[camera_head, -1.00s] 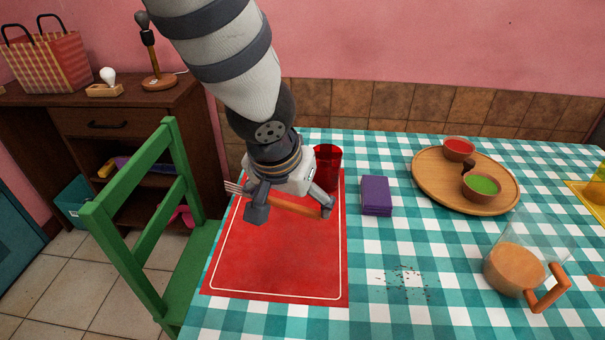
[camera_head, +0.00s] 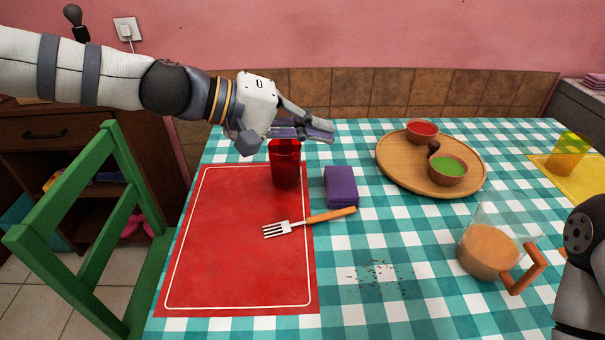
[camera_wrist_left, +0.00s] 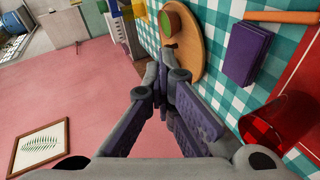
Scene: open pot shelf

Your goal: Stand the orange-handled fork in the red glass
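The fork (camera_head: 330,215) lies flat across the right edge of the red mat, its metal tines over the mat and its orange handle on the checked cloth. The handle also shows at the top right of the left wrist view (camera_wrist_left: 283,17). The red glass (camera_head: 285,168) stands upright at the mat's far right corner; it also shows in the left wrist view (camera_wrist_left: 275,125). My left gripper (camera_head: 326,131) is at the glass's rim height or above, its fingers covering part of the rim. Its fingertips (camera_wrist_left: 165,76) look closed together and empty. Contact with the glass cannot be told. My right gripper is out of view.
A purple block (camera_head: 341,187) lies just right of the glass, beyond the fork handle. A round wooden tray (camera_head: 400,178) with two bowls stands further right. A jug (camera_head: 490,250) with an orange handle stands front right. A green chair (camera_head: 75,240) stands at the left. The mat is otherwise clear.

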